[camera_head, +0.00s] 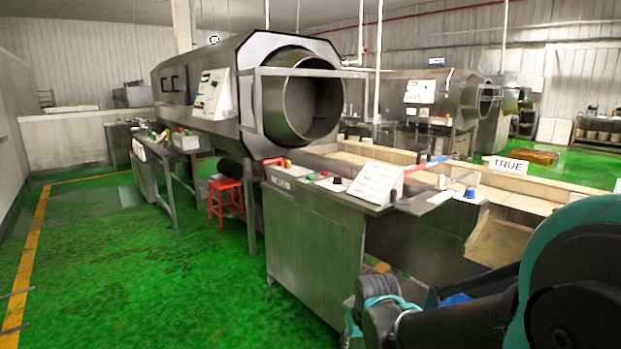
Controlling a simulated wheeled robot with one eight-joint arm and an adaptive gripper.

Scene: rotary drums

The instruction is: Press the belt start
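A metal control console (315,235) stands in front of the large rotary drum, with small controls on its top. A blue knob (470,192) is on the metal top to the right. I cannot tell which control is the belt start. My teal and black arm fills the lower right, apart from the controls in the picture.
The steel drum (205,90) has its open mouth above the console. A red stool (226,198) stands below it. The green floor (150,270) at left is clear.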

